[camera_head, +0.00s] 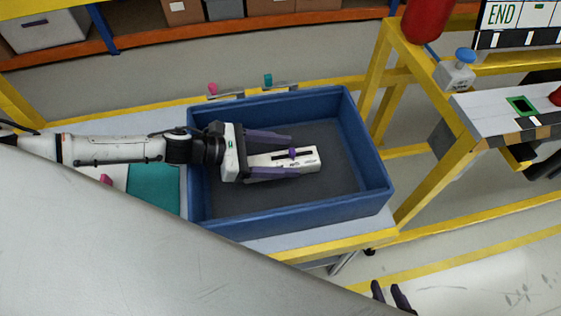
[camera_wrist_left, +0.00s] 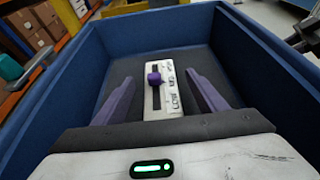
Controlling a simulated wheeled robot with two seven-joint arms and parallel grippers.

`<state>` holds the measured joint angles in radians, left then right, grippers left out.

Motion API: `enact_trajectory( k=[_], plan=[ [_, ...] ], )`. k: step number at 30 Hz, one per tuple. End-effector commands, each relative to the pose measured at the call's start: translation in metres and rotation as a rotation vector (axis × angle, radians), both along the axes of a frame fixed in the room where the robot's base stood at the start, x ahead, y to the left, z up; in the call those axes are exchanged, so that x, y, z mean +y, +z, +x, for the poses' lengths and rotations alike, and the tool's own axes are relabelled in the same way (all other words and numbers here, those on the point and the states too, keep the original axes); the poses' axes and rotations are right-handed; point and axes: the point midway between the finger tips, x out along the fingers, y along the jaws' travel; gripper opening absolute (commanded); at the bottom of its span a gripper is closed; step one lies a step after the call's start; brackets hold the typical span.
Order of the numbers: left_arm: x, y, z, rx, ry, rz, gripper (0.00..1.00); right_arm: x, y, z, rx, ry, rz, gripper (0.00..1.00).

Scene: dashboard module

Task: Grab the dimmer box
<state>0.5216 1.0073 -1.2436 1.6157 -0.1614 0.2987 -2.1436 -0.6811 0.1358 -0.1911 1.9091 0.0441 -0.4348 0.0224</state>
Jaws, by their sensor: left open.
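The dimmer box (camera_head: 309,161) is a white, long box with a dark slot and a purple slider knob. It lies on the floor of the blue bin (camera_head: 372,150). My left gripper (camera_head: 294,157) reaches into the bin from the left. Its two purple fingers are open, one along each long side of the box. In the left wrist view the dimmer box (camera_wrist_left: 172,95) sits between the fingers with gaps on both sides. The gripper body hides its near end. My right gripper (camera_head: 390,295) shows only as two dark fingertips, apart, at the bottom edge.
The bin's walls surround my left gripper; its right floor is bare. The bin stands on a yellow-edged table (camera_head: 310,247), beside a teal panel (camera_head: 153,188). A yellow-framed stand (camera_head: 440,180) with a blue-button box (camera_head: 457,72) is at the right. Shelves run along the back.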

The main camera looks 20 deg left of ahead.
Motion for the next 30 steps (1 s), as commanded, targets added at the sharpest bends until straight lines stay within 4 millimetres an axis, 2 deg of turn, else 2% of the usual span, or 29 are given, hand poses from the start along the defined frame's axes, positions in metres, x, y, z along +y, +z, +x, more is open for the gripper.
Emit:
enact_trajectory(
  k=[1,6,13,14,22,30],
  plan=[
    [-0.008,-0.002,0.005,-0.002,-0.001,-0.001,0.66,0.0,0.002,0.001,-0.002,0.0,0.0,0.3],
    [-0.02,-0.009,0.014,-0.001,0.001,0.001,0.66,0.0,0.003,0.0,-0.001,0.0,0.0,0.3],
    [-0.021,-0.011,0.014,-0.001,0.001,0.002,0.66,0.0,0.003,0.0,0.0,0.0,0.0,0.3],
    [-0.021,-0.011,0.014,-0.001,0.001,0.002,0.64,0.0,0.003,0.0,0.001,0.0,0.0,0.3],
    [-0.021,-0.01,0.014,0.0,0.001,0.001,0.18,0.0,0.001,-0.003,0.005,0.0,0.0,0.3],
    [-0.021,-0.007,0.015,-0.001,0.0,0.0,0.17,0.0,0.002,-0.003,0.007,0.0,-0.001,0.3]
  ],
)
